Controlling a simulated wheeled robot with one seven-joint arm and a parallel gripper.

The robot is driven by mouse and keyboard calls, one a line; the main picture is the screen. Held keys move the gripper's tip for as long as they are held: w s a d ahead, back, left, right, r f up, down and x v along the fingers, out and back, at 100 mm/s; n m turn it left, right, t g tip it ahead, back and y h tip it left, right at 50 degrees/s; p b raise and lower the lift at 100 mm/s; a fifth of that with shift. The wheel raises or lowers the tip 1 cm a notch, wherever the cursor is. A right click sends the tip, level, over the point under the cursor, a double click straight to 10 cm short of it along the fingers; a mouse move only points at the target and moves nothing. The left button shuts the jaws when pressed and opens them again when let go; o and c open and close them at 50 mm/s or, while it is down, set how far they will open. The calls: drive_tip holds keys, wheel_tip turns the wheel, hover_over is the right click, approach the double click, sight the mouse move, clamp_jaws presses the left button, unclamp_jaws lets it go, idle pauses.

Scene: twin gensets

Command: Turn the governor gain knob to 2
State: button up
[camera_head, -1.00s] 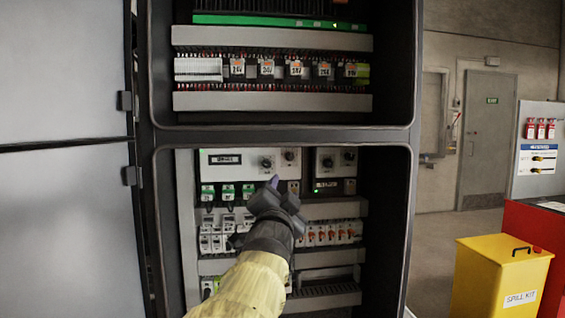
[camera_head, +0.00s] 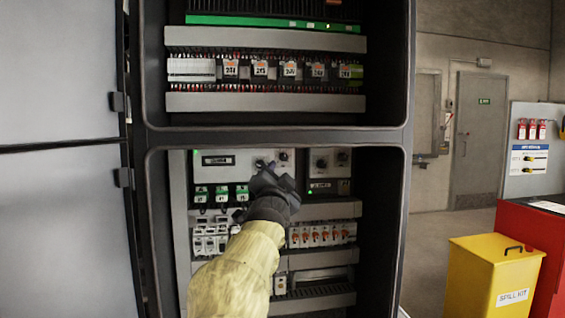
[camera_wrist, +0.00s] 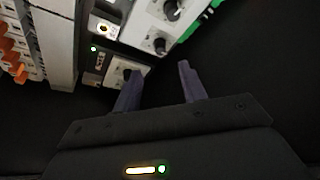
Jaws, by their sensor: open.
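The control panel inside the lower cabinet bay carries several dark round knobs; their labels are too small to read, so I cannot tell which is the governor gain knob. On the left module (camera_head: 229,171), one knob (camera_head: 284,155) shows clear of my gripper (camera_head: 262,166), and the knob left of it is mostly hidden by the gripper. A knob (camera_wrist: 128,73) shows beside the left finger; others (camera_wrist: 160,45) lie beyond the fingertips.
A row of breakers with orange toggles (camera_head: 322,235) and green-topped relays (camera_head: 221,194) sit below the modules. The cabinet's frame (camera_head: 280,139) borders the bay. A yellow spill kit box (camera_head: 495,278) and red cabinet (camera_head: 535,235) stand at the right.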

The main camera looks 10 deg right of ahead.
sight(284, 159)
drive_tip(key=shift+p+x, duration=0.8)
drive_tip(key=shift+x, duration=3.6)
clamp_jaws()
